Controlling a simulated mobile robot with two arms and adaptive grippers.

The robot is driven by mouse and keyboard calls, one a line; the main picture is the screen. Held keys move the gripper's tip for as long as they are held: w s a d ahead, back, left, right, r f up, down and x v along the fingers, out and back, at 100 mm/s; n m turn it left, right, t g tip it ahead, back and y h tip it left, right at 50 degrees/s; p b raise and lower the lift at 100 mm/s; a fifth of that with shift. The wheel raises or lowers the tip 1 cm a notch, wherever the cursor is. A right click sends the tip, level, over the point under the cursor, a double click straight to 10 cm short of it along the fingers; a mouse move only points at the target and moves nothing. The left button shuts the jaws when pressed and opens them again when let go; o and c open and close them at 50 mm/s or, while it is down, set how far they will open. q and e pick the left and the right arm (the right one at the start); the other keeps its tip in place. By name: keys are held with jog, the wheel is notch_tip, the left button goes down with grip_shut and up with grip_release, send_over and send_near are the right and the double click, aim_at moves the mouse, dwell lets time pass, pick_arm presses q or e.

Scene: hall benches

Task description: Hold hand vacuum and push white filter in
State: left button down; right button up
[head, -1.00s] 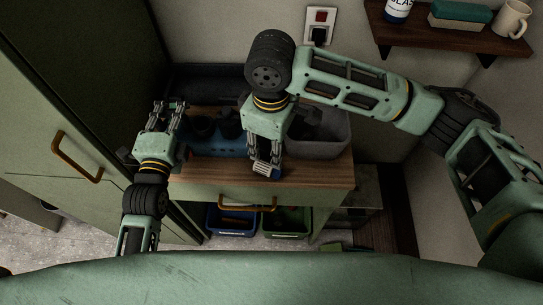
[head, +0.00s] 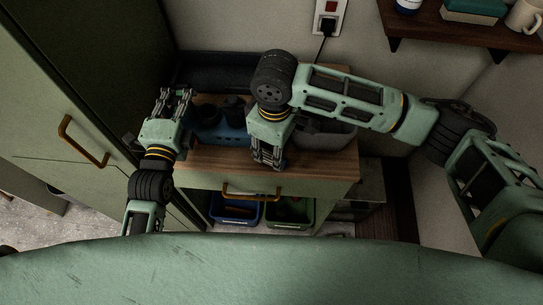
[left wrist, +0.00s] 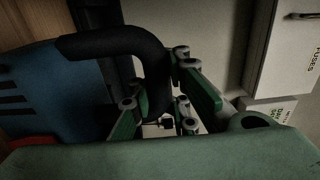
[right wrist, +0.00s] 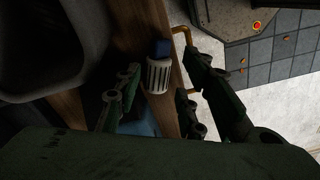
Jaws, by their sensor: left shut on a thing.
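The hand vacuum (head: 232,135) is blue and dark, lying on the wooden worktop. In the left wrist view its blue body (left wrist: 50,90) is at left and its black looped handle (left wrist: 110,42) runs between my left fingers. My left gripper (head: 176,98) is shut on this handle, also in the left wrist view (left wrist: 154,82). The white filter (right wrist: 158,76), ribbed with a blue end, is by the worktop's front edge in the right wrist view. My right gripper (right wrist: 163,95) has its fingers apart either side of it, with no clear contact. In the head view, my right gripper (head: 267,163) hides the filter.
A grey bin (head: 338,141) stands on the worktop (head: 320,170) at right. A drawer with a brass handle (head: 252,192) is below, above a blue bin (head: 236,210) and a green bin (head: 289,211). A wall shelf (head: 440,38) is at upper right. A tall cabinet stands at left.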

pick_arm(q)
jog(key=shift+f, duration=0.5)
pick_arm(e)
notch_tip(320, 180, down, 4)
jog(key=shift+w+d+f, duration=0.1)
jog(key=shift+f, duration=0.1)
jog(key=shift+c, duration=0.2)
jog(key=c, duration=0.8)
notch_tip(320, 180, up, 18)
jog(key=shift+r, duration=0.1)
pick_arm(q)
jog(key=c, duration=1.8)
grip_release()
jog(key=shift+r, duration=0.1)
jog(key=shift+o, duration=1.1)
jog(key=shift+a+r, duration=0.1)
jog(key=shift+r, duration=0.1)
